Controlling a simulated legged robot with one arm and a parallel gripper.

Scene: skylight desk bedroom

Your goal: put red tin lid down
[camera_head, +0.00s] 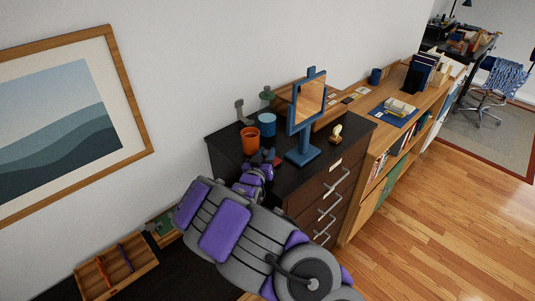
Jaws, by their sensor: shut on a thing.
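My arm reaches from the bottom right over the black-topped chest of drawers (228,145). My gripper (267,160) is at its top, near the front left part, shut on the red tin lid (277,162). Only a small red part of the lid shows beside the fingers; the gripper hides the rest. I cannot tell whether the lid touches the top.
An orange cup (250,140) and a blue cup (267,124) stand just behind my gripper. A blue-framed mirror (306,103) on a stand is to the right, with a small yellowish object (336,133) beyond. A wooden shelf unit (420,99) adjoins the chest.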

